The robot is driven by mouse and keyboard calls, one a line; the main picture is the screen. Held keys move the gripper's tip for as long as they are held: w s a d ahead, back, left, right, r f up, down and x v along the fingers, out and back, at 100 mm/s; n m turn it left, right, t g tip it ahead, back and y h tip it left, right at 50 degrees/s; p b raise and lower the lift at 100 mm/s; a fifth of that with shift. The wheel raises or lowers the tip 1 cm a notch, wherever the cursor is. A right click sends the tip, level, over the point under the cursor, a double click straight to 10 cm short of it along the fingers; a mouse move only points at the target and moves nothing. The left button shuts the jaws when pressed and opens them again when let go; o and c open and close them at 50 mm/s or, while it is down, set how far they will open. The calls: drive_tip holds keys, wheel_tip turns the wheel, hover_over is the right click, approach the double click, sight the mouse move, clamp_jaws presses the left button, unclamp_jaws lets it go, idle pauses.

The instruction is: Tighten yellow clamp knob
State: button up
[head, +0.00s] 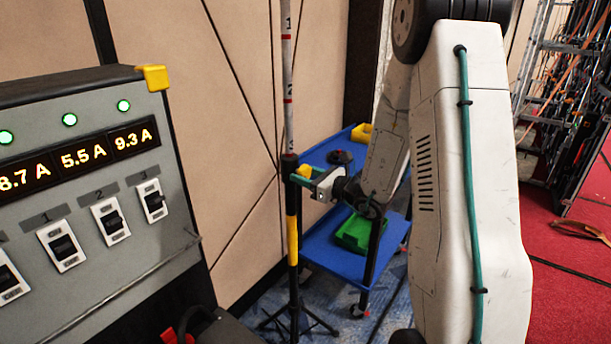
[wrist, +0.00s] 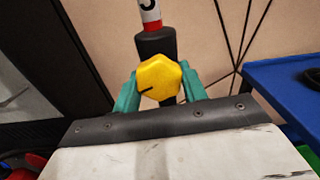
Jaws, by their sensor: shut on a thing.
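The yellow clamp knob (wrist: 160,78) sits between the two teal fingers of my gripper (wrist: 159,92) in the wrist view. The knob is faceted and has a dark line on its face pointing to the lower left. My gripper is shut on it, with one finger on each side. In the head view the knob (head: 304,171) shows small beside the black collar (head: 289,168) of an upright pole. My gripper (head: 301,178) reaches it from the right. The pole's upper tube (head: 288,70) is white with red bands and numbers.
The pole stands on a black tripod (head: 297,318). A blue cart (head: 318,244) with a green bin (head: 354,234) stands behind my arm. A grey switch panel (head: 95,180) with lit displays fills the left. Beige wall panels stand close behind the pole.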

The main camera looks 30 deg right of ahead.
drive_tip(key=m, duration=0.4)
drive_tip(key=shift+m, duration=0.4)
drive_tip(key=shift+r, duration=0.1)
drive_tip(key=o, duration=1)
drive_tip(key=shift+v, duration=3.95)
